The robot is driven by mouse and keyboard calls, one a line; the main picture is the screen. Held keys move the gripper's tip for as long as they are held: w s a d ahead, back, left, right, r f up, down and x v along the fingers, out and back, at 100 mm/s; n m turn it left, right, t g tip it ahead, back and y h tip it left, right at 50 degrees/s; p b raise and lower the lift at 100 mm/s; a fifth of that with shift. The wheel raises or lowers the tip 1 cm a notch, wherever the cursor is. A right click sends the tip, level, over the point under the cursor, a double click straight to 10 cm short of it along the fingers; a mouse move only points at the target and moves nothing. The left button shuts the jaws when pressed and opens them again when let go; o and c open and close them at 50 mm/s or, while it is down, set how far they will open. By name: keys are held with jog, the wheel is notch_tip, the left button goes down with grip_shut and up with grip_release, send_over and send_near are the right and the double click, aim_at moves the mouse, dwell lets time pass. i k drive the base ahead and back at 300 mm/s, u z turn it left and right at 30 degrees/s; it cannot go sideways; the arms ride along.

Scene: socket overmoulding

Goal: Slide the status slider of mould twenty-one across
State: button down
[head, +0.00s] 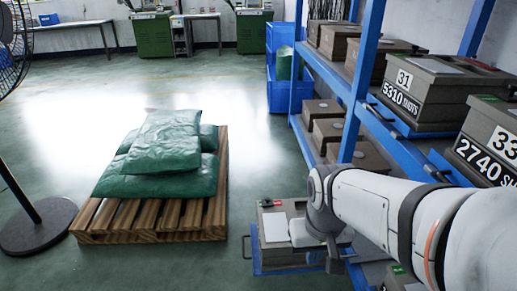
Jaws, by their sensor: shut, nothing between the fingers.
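No mould with a readable number 21 shows in the head view. A grey-brown mould (272,226) sits low on a blue pull-out tray (256,270), partly hidden by my wrist. A small red and black piece (270,203), perhaps its status slider, shows on its top beside a pale plate. My gripper (335,264) hangs at the end of my white arm, over the right part of this mould. It is small and dark here and looks shut and empty. I cannot tell whether it touches the mould.
Blue racking (364,70) on the right holds several moulds, including mould 31 (437,92) and mould 33 (492,140). A wooden pallet (150,222) with green sacks (165,150) stands left of the tray. A black fan (35,225) is far left. Floor behind the pallet is clear.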

aim_at(267, 202)
jog(key=u, duration=0.05)
jog(key=i, duration=1)
jog(key=z, duration=0.05)
